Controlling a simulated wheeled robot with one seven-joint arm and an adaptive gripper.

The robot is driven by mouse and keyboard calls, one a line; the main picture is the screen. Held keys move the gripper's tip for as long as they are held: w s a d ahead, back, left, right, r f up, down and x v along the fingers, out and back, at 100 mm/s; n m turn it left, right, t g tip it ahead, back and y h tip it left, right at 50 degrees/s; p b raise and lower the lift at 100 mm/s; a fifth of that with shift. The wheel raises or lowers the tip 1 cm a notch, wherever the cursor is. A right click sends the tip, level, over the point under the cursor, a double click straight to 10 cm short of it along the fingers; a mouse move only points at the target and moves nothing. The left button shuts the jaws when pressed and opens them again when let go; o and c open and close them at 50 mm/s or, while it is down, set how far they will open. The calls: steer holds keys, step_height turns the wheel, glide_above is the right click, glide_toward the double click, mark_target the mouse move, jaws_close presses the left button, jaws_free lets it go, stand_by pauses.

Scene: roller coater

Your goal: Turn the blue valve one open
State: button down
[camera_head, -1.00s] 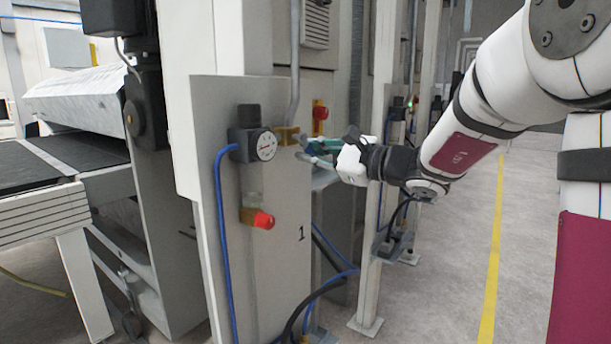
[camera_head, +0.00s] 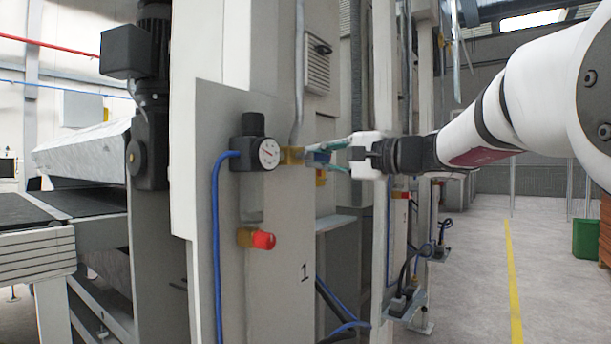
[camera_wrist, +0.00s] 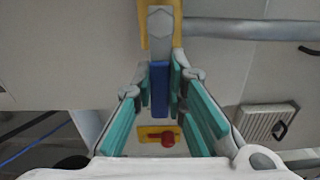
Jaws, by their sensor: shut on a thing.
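The blue valve handle (camera_wrist: 160,88) is a small blue lever below a yellow fitting with a grey hex nut in the wrist view. In the head view, the handle (camera_head: 318,157) shows as a small blue patch beside the brass fitting (camera_head: 291,156), right of the gauge. My gripper (camera_wrist: 161,75) has its teal fingers on both sides of the handle, with the fingertips closed on it. In the head view my gripper (camera_head: 320,156) reaches in from the right, roughly level. The fingers partly cover the handle.
A round gauge with a black regulator (camera_head: 249,152) sits left of the fitting, with a blue hose (camera_head: 216,240). A red-capped knob (camera_head: 262,240) is lower on the panel. A grey conduit (camera_head: 299,75) rises above the fitting. Open floor (camera_head: 470,270) lies to the right.

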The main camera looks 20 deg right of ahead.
steer(key=shift+n+b, duration=0.3)
steer(key=shift+n, duration=0.1)
steer(key=c, duration=1.6)
jaws_free()
steer(key=shift+r, duration=0.1)
steer(key=v, duration=1.2)
